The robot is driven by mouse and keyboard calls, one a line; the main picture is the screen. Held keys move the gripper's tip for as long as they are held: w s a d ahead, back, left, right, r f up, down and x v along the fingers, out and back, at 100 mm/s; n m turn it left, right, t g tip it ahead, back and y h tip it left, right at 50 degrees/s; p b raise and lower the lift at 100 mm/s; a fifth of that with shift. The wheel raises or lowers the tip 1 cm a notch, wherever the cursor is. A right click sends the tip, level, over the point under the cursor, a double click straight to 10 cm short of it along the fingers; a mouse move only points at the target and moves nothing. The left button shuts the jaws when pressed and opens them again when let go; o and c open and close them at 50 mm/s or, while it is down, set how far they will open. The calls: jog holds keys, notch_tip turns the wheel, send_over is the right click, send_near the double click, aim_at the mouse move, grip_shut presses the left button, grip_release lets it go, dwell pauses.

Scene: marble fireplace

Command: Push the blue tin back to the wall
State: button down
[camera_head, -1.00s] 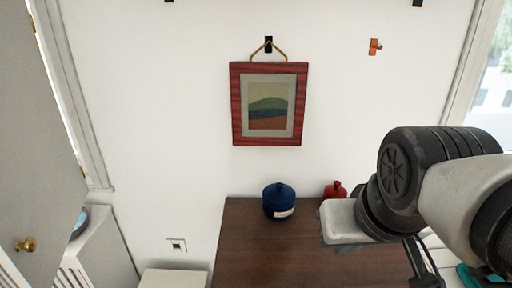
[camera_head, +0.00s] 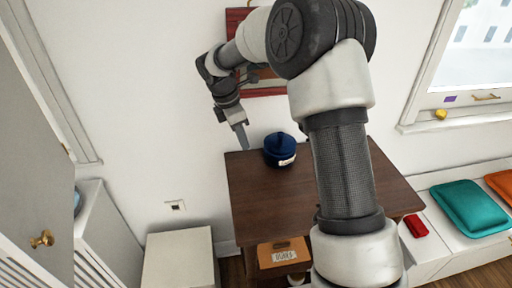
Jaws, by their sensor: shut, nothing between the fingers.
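The blue tin (camera_head: 281,153) stands upright with its knobbed lid on, near the back left of the brown table (camera_head: 265,205). A pale label shows on its lower front. It is close to the white wall, but I cannot tell whether it touches. My gripper (camera_head: 243,146) points down just left of the tin, over the table's back left corner, with its fingers shut and empty. A small gap shows between the fingers and the tin. My arm hides the table's middle right.
A framed picture (camera_head: 278,92) hangs on the wall behind my arm. An orange labelled box (camera_head: 280,254) sits under the tabletop. A pale cabinet (camera_head: 180,262) stands at the left. A teal cushion (camera_head: 470,208) and a small red object (camera_head: 416,226) lie right of the table.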

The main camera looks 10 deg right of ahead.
aim_at(268, 157)
jog(key=b+x, duration=0.2)
jog(key=x, duration=0.8)
jog(key=shift+w+f, duration=0.1)
jog(key=shift+f, duration=0.15)
jog(key=d, duration=0.3)
jog(key=shift+w, duration=0.35)
jog(key=shift+w+d, duration=0.1)
jog(key=shift+d, duration=0.3)
jog(key=shift+w+d+r+p, duration=0.1)
jog(key=shift+d+p, duration=0.2)
jog(key=shift+d, duration=0.15)
jog(key=shift+w+d+r+p, duration=0.1)
jog(key=shift+d+p, duration=0.2)
jog(key=shift+d, duration=0.15)
jog(key=shift+d+f, duration=0.2)
jog(key=shift+d, duration=0.05)
jog(key=shift+a, duration=0.1)
